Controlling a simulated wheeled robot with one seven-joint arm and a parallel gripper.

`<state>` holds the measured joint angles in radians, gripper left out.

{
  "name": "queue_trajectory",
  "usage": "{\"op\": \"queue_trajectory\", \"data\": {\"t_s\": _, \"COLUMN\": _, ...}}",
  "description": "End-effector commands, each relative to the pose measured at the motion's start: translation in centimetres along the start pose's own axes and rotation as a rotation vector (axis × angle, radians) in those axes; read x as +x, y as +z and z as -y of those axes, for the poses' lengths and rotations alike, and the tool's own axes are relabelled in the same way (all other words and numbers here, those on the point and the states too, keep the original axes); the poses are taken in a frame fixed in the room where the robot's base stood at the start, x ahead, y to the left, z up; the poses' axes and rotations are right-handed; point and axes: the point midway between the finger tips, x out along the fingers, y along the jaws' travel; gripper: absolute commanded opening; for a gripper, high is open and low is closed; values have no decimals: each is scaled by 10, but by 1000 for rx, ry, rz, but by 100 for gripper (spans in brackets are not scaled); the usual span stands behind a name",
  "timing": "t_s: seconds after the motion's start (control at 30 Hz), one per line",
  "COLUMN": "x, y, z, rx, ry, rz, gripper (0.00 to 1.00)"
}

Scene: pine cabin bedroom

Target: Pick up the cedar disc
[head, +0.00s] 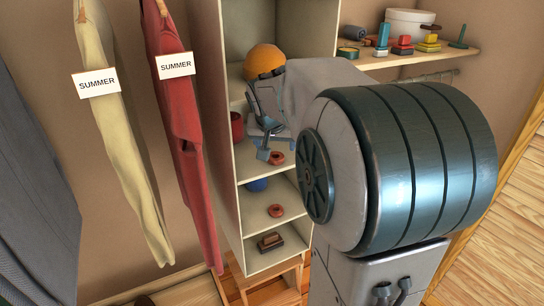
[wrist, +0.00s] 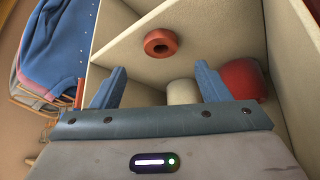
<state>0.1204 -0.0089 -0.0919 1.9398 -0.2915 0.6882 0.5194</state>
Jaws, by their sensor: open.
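A reddish-brown disc with a dark centre hole (wrist: 161,43) lies on a pale shelf in the wrist view, just beyond my fingertips. In the head view, one such disc (head: 276,158) lies beside my gripper, and a similar one (head: 275,210) lies one shelf lower. I cannot tell from their looks which is the cedar one. My gripper (head: 268,143) is inside the shelf unit, open and empty. Its two blue fingers (wrist: 160,72) stand wide apart in the wrist view, with the disc ahead of the gap and not touched.
A white cylinder (wrist: 183,92) and a red pot (wrist: 243,80) stand close to the right finger. The shelf unit's walls (head: 212,110) are near. An orange ball (head: 263,61) lies above, a blue ball (head: 257,185) below.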

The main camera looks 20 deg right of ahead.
Motion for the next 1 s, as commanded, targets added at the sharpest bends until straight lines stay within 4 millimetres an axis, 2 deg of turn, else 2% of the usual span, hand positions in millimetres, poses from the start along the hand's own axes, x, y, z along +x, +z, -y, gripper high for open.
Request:
{"op": "queue_trajectory", "data": {"t_s": 0.23, "x": 19, "y": 1, "z": 0, "rx": 0, "ry": 1, "rz": 2, "gripper": 69}}
{"op": "queue_trajectory", "data": {"t_s": 0.5, "x": 56, "y": 3, "z": 2, "rx": -1, "ry": 1, "rz": 2, "gripper": 69}}
{"op": "queue_trajectory", "data": {"t_s": 0.63, "x": 63, "y": 3, "z": 2, "rx": -1, "ry": 0, "rz": 1, "gripper": 69}}
{"op": "queue_trajectory", "data": {"t_s": 0.83, "x": 63, "y": 3, "z": 2, "rx": -1, "ry": 0, "rz": 0, "gripper": 69}}
{"op": "queue_trajectory", "data": {"t_s": 0.87, "x": 63, "y": 3, "z": 2, "rx": -1, "ry": 0, "rz": 0, "gripper": 63}}
{"op": "queue_trajectory", "data": {"t_s": 1.0, "x": 63, "y": 3, "z": 2, "rx": -1, "ry": 0, "rz": 0, "gripper": 24}}
